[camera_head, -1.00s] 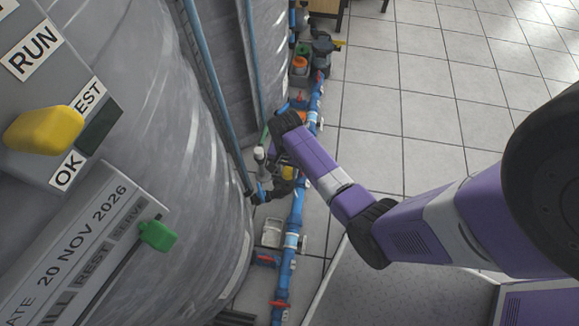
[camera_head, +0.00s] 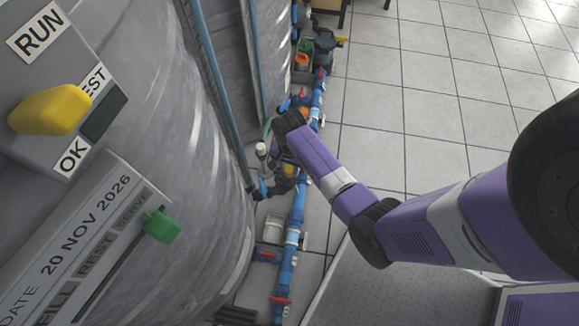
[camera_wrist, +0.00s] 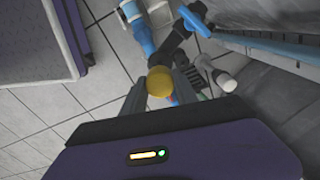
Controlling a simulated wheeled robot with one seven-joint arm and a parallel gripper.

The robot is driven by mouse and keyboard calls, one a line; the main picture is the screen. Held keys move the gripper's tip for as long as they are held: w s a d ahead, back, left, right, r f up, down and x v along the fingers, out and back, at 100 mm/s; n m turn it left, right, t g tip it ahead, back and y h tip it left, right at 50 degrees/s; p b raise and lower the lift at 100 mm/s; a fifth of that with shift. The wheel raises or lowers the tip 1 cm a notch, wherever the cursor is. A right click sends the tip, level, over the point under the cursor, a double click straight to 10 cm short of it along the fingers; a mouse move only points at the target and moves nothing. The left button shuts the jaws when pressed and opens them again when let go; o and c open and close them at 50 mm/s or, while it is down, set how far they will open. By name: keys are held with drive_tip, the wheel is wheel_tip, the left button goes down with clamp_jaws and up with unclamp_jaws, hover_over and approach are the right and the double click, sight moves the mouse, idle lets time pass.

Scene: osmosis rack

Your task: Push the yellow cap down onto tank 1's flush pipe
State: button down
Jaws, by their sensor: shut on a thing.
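The yellow cap (camera_wrist: 160,81) is between the two grey fingers of my gripper (camera_wrist: 160,88) in the wrist view. My gripper is shut on it. In the head view a small patch of yellow, likely the cap (camera_head: 289,169), shows beside my wrist, low near the tank's foot. The big grey tank (camera_head: 190,190) fills the left of the head view. A dark pipe fitting (camera_wrist: 176,42) lies beyond the cap in the wrist view. I cannot tell which pipe is the flush pipe, or whether the cap touches one.
A blue pipe run (camera_head: 296,225) with red valve handles (camera_head: 281,300) runs along the floor beside the tank. A pale pipe end (camera_head: 261,149) stands near my gripper. A panel with a yellow knob (camera_head: 50,110) is at the left. The tiled floor (camera_head: 420,90) at right is clear.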

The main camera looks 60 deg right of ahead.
sight(290, 179)
drive_tip(key=shift+f+b, duration=2.75)
drive_tip(key=shift+b, duration=0.05)
drive_tip(key=shift+p, duration=0.95)
drive_tip(key=shift+f+b, duration=0.3)
drive_tip(key=shift+f, duration=0.1)
idle(0.4)
drive_tip(key=c, duration=0.9)
unclamp_jaws()
drive_tip(key=shift+r+p, duration=1.6)
drive_tip(key=shift+r, duration=2.35)
